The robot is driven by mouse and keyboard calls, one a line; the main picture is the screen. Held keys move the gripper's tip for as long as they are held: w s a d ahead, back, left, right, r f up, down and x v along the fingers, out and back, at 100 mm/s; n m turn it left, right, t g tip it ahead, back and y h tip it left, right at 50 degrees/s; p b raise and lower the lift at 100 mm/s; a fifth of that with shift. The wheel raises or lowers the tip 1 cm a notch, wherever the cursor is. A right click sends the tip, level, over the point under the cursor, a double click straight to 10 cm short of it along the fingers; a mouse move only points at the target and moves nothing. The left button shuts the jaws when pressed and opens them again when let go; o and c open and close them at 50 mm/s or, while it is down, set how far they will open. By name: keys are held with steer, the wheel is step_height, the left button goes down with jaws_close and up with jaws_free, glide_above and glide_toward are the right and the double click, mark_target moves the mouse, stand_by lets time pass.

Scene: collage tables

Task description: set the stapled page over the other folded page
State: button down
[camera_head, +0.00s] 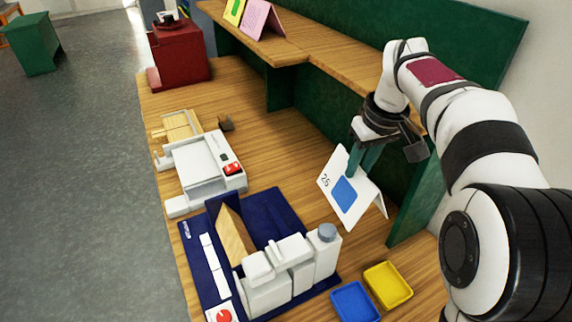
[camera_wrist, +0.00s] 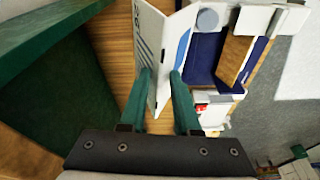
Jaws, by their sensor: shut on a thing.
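A white folded page (camera_head: 343,192) with a blue square and a printed number hangs tent-like from my gripper (camera_head: 363,163). My gripper is shut on it near its fold, above the table's right side by the green panel. In the wrist view the page (camera_wrist: 156,48) stands between the two green fingertips (camera_wrist: 159,80). A staple cannot be made out. A pink folded page (camera_head: 263,19) and a yellow one with a green patch (camera_head: 234,11) stand on the raised wooden shelf at the back, far from my gripper.
A white machine with a red switch (camera_head: 232,168) and a navy mat (camera_head: 197,252) carrying a large white device (camera_head: 268,280) occupy the table. Blue (camera_head: 355,302) and yellow (camera_head: 388,285) trays lie in front. A red box (camera_head: 180,52) stands at the back left. A green panel (camera_head: 409,207) rises close to the page.

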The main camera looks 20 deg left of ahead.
steer(key=s+d+m+h, duration=0.1)
steer(key=s+d+m, duration=0.4)
steer(key=d, duration=0.4)
steer(key=s+d+m+h, duration=0.1)
steer(key=s+d+m, duration=0.1)
steer(key=s+d, duration=0.6)
steer(key=s+a+f+n+g+y, duration=0.1)
steer(key=s+a+n, duration=0.45)
steer(key=a, duration=0.25)
steer(key=s+a+n+y, duration=0.1)
steer(key=s+a+n, duration=0.4)
steer(key=a, duration=0.4)
steer(key=s+a+f+n+g+y, duration=0.1)
steer(key=s+a+n, duration=0.2)
steer(key=a+n, duration=0.45)
steer(key=s+a+f+n, duration=0.1)
steer(key=f+n, duration=0.2)
steer(key=f, duration=0.3)
steer(key=s+a+f+n+g, duration=0.1)
steer(key=f+n, duration=0.1)
steer(key=f, duration=0.4)
steer(key=s+a+f+n, duration=0.1)
steer(key=f+n, duration=0.2)
steer(key=f, duration=0.4)
steer(key=shift+a+n+g+h, duration=0.3)
steer(key=shift+g+h, duration=0.1)
